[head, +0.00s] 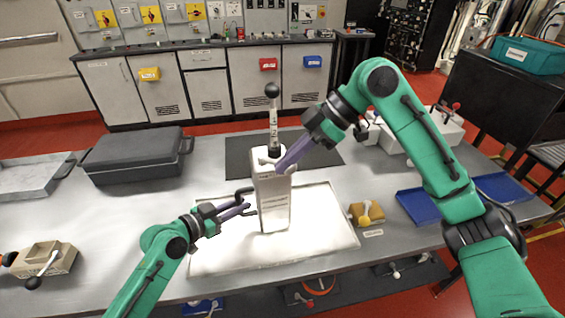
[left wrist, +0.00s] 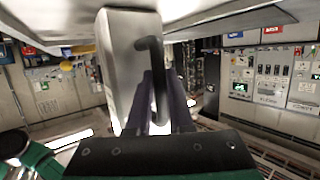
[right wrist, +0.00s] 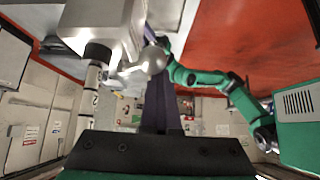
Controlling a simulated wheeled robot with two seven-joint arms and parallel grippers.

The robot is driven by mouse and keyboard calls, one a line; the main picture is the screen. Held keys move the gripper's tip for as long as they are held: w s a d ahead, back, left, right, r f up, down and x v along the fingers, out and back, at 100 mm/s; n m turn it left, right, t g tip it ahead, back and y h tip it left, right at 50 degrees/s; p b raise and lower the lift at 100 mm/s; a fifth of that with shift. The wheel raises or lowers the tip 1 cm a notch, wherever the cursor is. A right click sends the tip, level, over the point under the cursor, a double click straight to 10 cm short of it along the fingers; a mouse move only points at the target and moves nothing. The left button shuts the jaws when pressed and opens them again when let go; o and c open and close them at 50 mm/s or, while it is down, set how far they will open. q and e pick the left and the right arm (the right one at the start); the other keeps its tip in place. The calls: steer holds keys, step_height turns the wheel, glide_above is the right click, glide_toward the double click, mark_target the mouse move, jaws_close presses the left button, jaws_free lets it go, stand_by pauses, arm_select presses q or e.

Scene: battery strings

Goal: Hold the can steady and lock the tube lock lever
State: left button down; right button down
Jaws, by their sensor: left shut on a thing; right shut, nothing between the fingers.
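The can (head: 272,203) is a tall white box standing upright on a bright white tray (head: 335,222). A tube (head: 273,125) with a black ball knob rises from its top. The lock lever (head: 264,161), with a pale round knob, is beside the tube's base; it also shows in the right wrist view (right wrist: 152,61). My left gripper (head: 247,206) is shut on the can's black side handle (left wrist: 160,75). My right gripper (head: 281,168) is shut and empty at the can's top, beside the lever knob. I cannot tell whether it touches the knob.
A dark grey case (head: 128,160) lies at the left of the table. A yellow block with a lever (head: 366,214) and blue trays (head: 418,205) are on the right. A dark mat (head: 240,158) lies behind the can. White devices (head: 435,135) stand at the back right.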

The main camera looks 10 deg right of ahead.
arm_select(q)
steer(key=shift+a+f, duration=0.1)
steer(key=shift+f, duration=0.15)
arm_select(e)
steer(key=shift+w+d, duration=0.15)
steer(key=shift+d, duration=0.05)
steer(key=shift+s+a, duration=0.2)
steer(key=shift+s, duration=0.1)
arm_select(q)
steer(key=c, duration=0.9)
jaws_free()
steer(key=shift+o, duration=0.8)
steer(key=shift+w, duration=0.15)
arm_select(e)
steer(key=w+d+r, duration=0.2)
steer(key=w+r, duration=0.1)
steer(key=r, duration=0.5)
